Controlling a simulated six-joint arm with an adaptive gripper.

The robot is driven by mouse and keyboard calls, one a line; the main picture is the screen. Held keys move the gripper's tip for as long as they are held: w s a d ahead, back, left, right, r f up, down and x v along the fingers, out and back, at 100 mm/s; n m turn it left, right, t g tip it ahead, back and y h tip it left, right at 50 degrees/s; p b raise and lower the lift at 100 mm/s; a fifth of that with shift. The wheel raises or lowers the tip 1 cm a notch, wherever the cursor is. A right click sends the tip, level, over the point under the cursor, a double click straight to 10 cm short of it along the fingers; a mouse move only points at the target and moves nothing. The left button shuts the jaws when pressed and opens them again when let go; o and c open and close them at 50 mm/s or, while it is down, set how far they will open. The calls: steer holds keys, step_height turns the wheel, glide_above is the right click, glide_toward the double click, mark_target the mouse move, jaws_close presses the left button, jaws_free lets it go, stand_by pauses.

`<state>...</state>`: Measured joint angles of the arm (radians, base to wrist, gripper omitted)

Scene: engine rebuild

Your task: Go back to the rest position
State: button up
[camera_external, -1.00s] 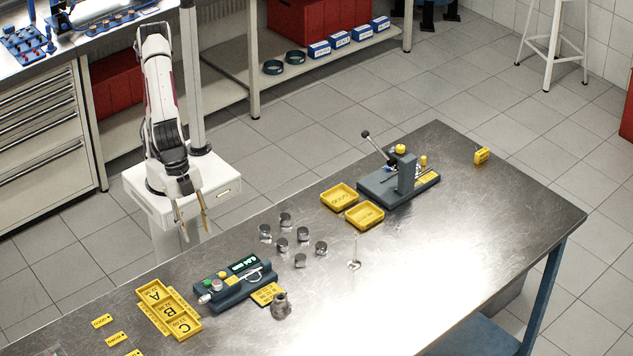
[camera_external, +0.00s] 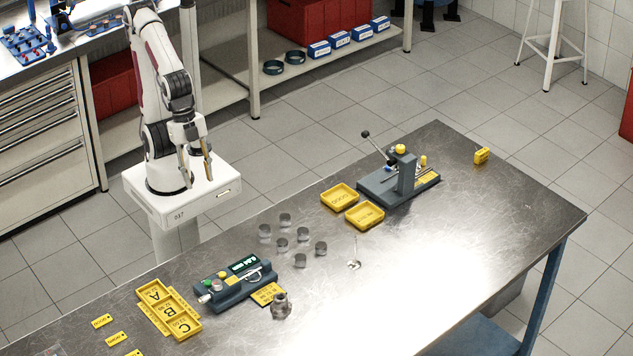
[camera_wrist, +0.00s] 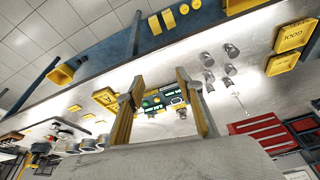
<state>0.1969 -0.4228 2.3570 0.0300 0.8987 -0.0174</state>
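My gripper (camera_external: 197,180) is up off the bench, above the front of its white pedestal. Its two tan-tipped fingers point down and stand apart, with nothing between them. In the wrist view my gripper (camera_wrist: 158,78) also shows open and empty, with a tilted view of the bench beyond. My arm is folded up over its base, clear of the steel bench (camera_external: 440,260) and touching nothing on it.
On the bench are a gauge unit (camera_external: 233,290), a yellow A/B/C tray (camera_external: 168,308), several metal cylinders (camera_external: 282,244), two yellow trays (camera_external: 340,196) (camera_external: 365,215), a lever press (camera_external: 398,180) and a grey metal part (camera_external: 281,306). A shelf bench stands behind my arm.

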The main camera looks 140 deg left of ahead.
steer(key=s+a+r+n+t, duration=0.2)
steer(key=s+a, duration=0.3)
steer(key=shift+s, duration=0.25)
